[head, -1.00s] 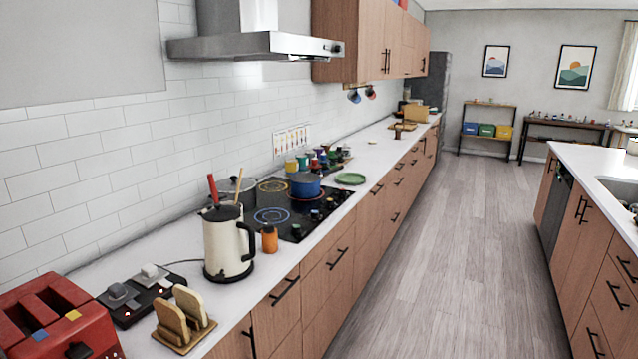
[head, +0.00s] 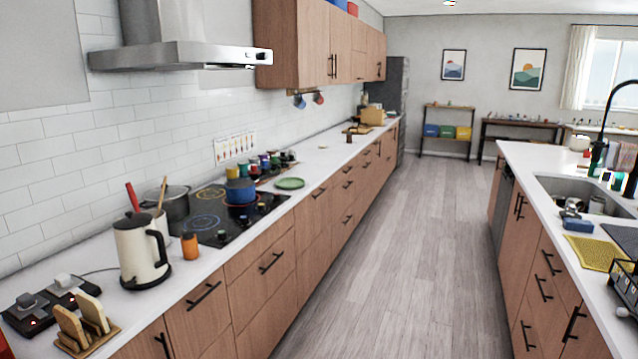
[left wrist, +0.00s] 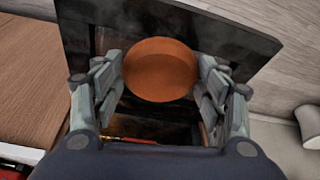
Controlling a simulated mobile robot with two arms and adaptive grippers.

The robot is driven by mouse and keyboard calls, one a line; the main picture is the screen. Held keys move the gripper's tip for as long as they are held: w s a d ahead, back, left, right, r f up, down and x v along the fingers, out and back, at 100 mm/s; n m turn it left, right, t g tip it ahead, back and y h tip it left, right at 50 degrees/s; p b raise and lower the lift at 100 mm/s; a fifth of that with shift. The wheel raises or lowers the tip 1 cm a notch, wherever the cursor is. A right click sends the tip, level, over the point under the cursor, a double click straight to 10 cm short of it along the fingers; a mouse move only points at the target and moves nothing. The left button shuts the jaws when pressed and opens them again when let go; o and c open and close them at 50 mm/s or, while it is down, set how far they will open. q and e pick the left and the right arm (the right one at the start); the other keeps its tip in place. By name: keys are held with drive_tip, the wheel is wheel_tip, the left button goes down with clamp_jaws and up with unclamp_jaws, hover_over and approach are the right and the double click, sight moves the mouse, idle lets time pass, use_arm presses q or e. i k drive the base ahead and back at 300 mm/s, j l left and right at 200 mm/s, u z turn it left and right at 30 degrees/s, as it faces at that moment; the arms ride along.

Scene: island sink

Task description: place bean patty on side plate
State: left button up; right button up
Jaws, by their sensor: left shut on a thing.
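In the left wrist view, my left gripper (left wrist: 160,88) is shut on a round, orange-brown bean patty (left wrist: 160,72), its fingers on either side of it. A green plate (head: 290,183), which looks like the side plate, lies on the counter just right of the cooktop in the head view. Nothing shows on it. The plate is not visible in the left wrist view. Neither gripper shows in the head view, and my right gripper is in no view.
A blue pot (head: 241,191) stands on the black cooktop (head: 207,217) beside the plate. A cream kettle (head: 138,252) and orange bottle (head: 190,246) are nearer. An island with a sink (head: 585,193) is right. The floor aisle (head: 400,250) is clear. A dark panel (left wrist: 225,50) is behind the patty.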

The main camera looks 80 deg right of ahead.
sight(290, 185)
drive_tip(key=l+z, duration=0.2)
drive_tip(key=z, duration=1.45)
